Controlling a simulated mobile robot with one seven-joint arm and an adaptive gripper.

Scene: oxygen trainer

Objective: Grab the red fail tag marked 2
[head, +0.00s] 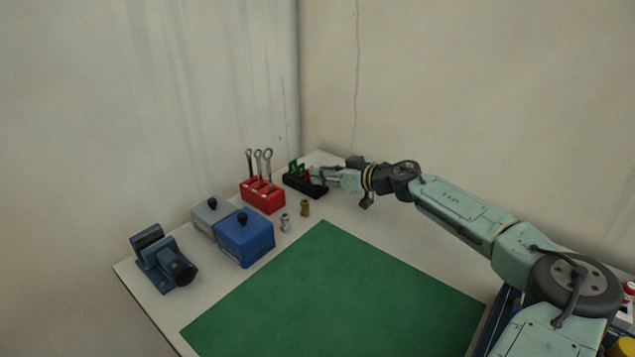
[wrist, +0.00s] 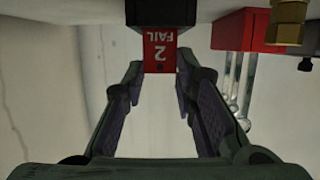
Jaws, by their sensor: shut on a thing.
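The red fail tag marked 2 (wrist: 159,52) shows in the wrist view between my two fingertips, its white "2 FAIL" print upside down. My gripper (wrist: 160,72) is shut on this tag. The tag's far end meets the black holder (wrist: 160,15), so it appears to be still in or against it. In the head view the black holder (head: 304,188) stands at the back of the table, with green tags (head: 295,171) at its left. My gripper (head: 316,174) reaches it from the right and partly hides the red tag there.
A red rack (head: 263,196) with several wrenches stands left of the holder. Two small fittings (head: 305,208) stand in front. Grey (head: 209,214) and blue (head: 245,239) boxes and a dark blue vise (head: 163,262) are farther left. The green mat (head: 335,290) is clear.

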